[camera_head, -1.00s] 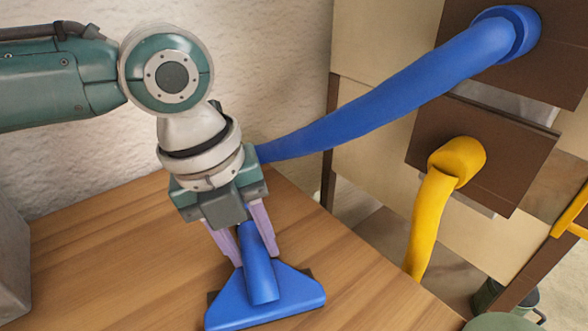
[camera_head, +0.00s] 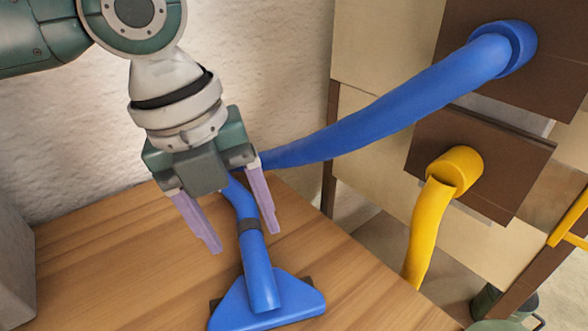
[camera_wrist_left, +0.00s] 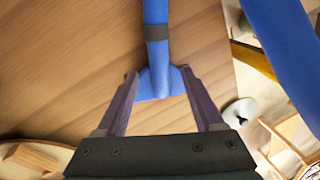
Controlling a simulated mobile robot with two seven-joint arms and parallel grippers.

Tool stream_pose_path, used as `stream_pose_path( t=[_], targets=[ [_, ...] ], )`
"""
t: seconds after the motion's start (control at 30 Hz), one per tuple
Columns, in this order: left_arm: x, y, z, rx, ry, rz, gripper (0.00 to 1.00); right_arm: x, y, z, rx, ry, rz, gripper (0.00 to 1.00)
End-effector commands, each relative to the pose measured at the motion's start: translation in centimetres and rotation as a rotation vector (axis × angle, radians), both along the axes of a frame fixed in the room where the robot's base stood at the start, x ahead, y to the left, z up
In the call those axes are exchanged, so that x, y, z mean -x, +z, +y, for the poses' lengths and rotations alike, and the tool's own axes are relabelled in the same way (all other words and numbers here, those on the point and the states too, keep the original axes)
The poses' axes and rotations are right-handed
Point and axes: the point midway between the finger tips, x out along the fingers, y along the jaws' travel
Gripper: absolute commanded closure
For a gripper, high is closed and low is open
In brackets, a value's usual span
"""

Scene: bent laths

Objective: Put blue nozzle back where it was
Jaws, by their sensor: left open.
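The blue nozzle (camera_head: 266,296) lies flat on the wooden table near its front edge, its wide head toward the bottom of the head view. Its neck meets the blue hose (camera_head: 390,105) at a dark band. My left gripper (camera_head: 245,242) is open and empty above the table, just behind and left of the neck in the head view. The left wrist view shows the nozzle (camera_wrist_left: 160,84) beyond the two spread purple fingers (camera_wrist_left: 162,82), with nothing held between them. My right gripper is not in view.
The blue hose runs to a port on a brown panel (camera_head: 520,65) at the upper right. A yellow hose (camera_head: 428,220) hangs from a lower panel. A grey block (camera_head: 15,240) stands at the left. The table (camera_head: 110,270) is clear left of the nozzle.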

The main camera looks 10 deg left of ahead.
Motion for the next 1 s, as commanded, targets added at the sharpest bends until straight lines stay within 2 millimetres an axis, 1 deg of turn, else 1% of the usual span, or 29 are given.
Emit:
stream_pose_path(
  t=[0.03,0.1,0.2,0.3,0.43,0.53,0.57,0.67,0.77,0.8,0.87,0.93,0.97,1.0],
  targets=[
    [0.1,1.4,0.3,-0.001,-0.001,-0.004,0.31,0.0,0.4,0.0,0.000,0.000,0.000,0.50],
    [0.2,2.9,0.5,-0.001,0.001,-0.003,0.31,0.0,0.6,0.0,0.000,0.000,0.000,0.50],
    [0.4,4.6,0.8,-0.001,0.000,-0.003,0.31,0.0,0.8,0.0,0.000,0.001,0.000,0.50],
    [0.5,5.8,1.1,-0.001,0.000,-0.002,0.31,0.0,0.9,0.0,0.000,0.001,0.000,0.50],
    [0.6,6.5,1.2,-0.001,0.001,0.001,0.31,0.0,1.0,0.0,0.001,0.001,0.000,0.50],
    [0.8,6.5,1.0,0.003,0.006,0.003,0.31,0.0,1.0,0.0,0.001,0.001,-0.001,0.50],
    [1.0,6.3,0.8,0.008,0.015,0.005,0.31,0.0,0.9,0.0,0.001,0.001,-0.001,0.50],
    [2.1,5.1,-0.9,0.046,0.087,0.016,0.31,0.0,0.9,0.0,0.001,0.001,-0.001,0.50],
    [4.1,3.5,-3.5,0.126,0.259,0.039,0.31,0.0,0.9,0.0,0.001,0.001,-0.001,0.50],
    [5.0,2.9,-4.5,0.168,0.358,0.052,0.31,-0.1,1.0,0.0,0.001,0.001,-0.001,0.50],
    [6.2,2.4,-5.7,0.236,0.533,0.077,0.31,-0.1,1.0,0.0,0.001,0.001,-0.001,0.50],
    [7.4,1.8,-6.4,0.311,0.763,0.114,0.31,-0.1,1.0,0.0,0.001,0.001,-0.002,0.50],
    [8.0,1.6,-6.4,0.339,0.870,0.132,0.31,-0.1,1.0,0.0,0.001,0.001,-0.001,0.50],
    [8.6,1.3,-6.1,0.374,1.022,0.156,0.31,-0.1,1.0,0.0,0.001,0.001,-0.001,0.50]
  ],
)
